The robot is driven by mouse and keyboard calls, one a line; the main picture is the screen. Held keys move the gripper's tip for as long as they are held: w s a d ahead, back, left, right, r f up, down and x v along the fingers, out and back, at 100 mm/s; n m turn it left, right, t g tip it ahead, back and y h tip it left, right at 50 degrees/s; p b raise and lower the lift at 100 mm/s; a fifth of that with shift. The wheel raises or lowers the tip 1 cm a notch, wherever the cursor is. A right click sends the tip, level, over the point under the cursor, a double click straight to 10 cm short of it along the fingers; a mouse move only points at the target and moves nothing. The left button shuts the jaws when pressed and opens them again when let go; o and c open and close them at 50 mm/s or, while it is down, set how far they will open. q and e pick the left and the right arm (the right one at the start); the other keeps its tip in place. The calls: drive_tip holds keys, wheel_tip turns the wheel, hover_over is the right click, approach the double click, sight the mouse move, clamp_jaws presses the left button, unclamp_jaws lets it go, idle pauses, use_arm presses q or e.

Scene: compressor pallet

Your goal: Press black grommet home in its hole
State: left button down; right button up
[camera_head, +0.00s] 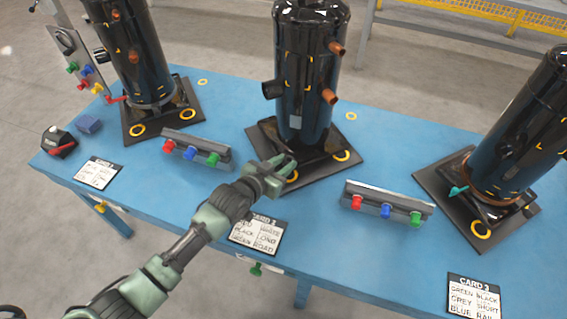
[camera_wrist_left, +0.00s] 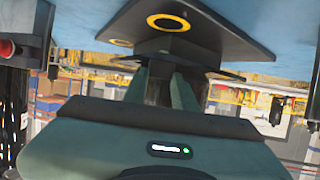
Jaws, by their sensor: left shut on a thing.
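The middle compressor (camera_head: 308,75) is a glossy black cylinder standing on a black base plate (camera_head: 262,137). Yellow rings mark holes in the plate's near side, one at the right (camera_head: 341,156) and one partly behind my gripper (camera_head: 292,176). My left gripper (camera_head: 287,161) is over the plate's front edge, shut on a dark piece, apparently the black grommet (camera_wrist_left: 178,47). In the wrist view my left gripper (camera_wrist_left: 172,80) has its fingers close beside the plate (camera_wrist_left: 215,25), with a yellow-ringed hole (camera_wrist_left: 168,22) beyond. Whether the grommet touches its hole is hidden. My right gripper is out of view.
Racks of red, blue and green pieces (camera_head: 196,150) (camera_head: 387,203) flank the middle plate on the blue table (camera_head: 165,205). Other compressors stand left (camera_head: 132,50) and right (camera_head: 520,135).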

use_arm(q)
drive_tip(key=shift+f, duration=0.2)
drive_tip(key=c, duration=1)
unclamp_jaws()
drive_tip(key=shift+c, duration=0.2)
drive_tip(key=shift+s, duration=0.1)
drive_tip(key=v, duration=0.7)
drive_tip(key=shift+s+a+r, duration=0.2)
drive_tip(key=shift+s, duration=0.05)
